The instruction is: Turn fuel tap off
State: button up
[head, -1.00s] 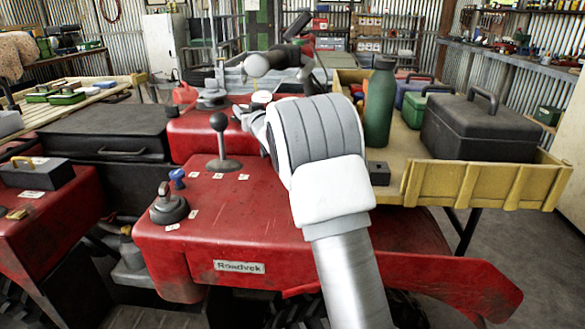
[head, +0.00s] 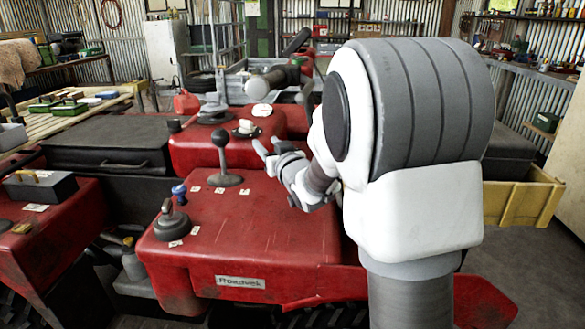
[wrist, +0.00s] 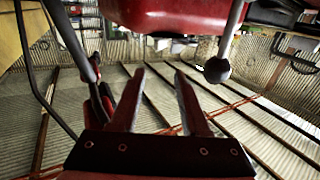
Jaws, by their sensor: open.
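I cannot tell for sure which control is the fuel tap. A small pale fitting on a dark round base (head: 247,128) stands on the rear red panel. A dark round knob with a raised grip (head: 171,220) and a blue knob (head: 179,194) stand on the front red panel, with small labels beside them. My gripper (head: 266,146) is open and empty above the red bodywork, right of the ball-topped lever (head: 222,160) and just in front of the pale fitting. In the wrist view my gripper (wrist: 160,70) has bare jaws apart, and the lever's ball (wrist: 217,70) is beside them.
The red machine carries a Roadvek plate (head: 240,281). A white round dial (head: 262,110) is behind the pale fitting. A black case (head: 110,140) lies left, and a yellow wooden tray edge (head: 520,200) is at right. My arm covers much of the right side.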

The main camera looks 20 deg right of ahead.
jog(key=s+d+m+g+h, duration=0.1)
jog(key=s+g, duration=0.4)
jog(key=s, duration=1)
jog(key=shift+s+d+r+m+g+h, duration=0.2)
jog(key=shift+m+g+h, duration=0.25)
jog(key=shift+h, duration=0.55)
